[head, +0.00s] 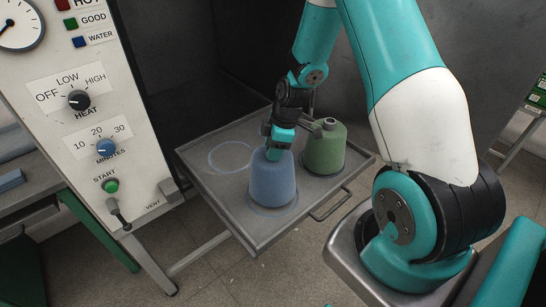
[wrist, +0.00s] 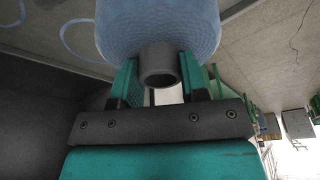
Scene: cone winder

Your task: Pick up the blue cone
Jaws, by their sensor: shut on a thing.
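The blue cone (head: 272,182) stands upright on the metal tray, in or over a blue ring mark at its front. In the wrist view the blue cone (wrist: 158,28) fills the top, with its grey tube end (wrist: 160,64) between my fingers. My gripper (head: 277,152) comes down on the cone's top from above in the head view. In the wrist view my gripper (wrist: 158,80) has its two green fingers on either side of the grey tube, shut on it. I cannot tell whether the cone's base is clear of the tray.
A green cone (head: 324,148) stands close to the right of the blue cone, its grey tube end up. The tray (head: 208,180) has an empty blue ring (head: 229,157) at its left. A control panel (head: 85,110) with knobs and a vent lever stands to the left.

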